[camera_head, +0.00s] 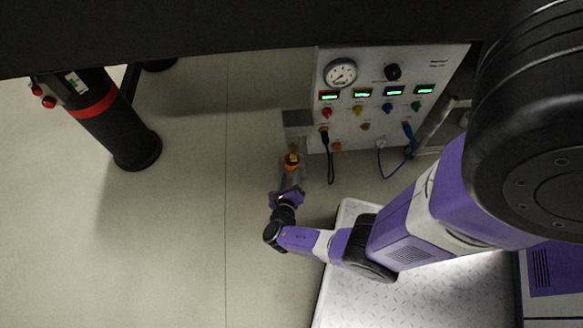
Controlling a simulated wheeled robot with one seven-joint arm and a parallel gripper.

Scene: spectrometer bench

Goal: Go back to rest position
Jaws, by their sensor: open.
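My purple and black arm reaches in from the right. My gripper (291,177) is at its far end, left of and below the instrument panel (440,62). The jaws are open and point up the picture toward a small orange and yellow piece (292,160). This piece is at or just beyond the fingertips; whether they touch it cannot be told at this size. A grey block or holder (297,118) is just above it, at the panel's left edge.
The panel bears a round gauge (341,73), green-lit displays, coloured sockets, and hanging black (331,165) and blue (408,151) cables. A black post with a red band (96,105) stands at left. Open pale floor (180,220) lies left of my gripper.

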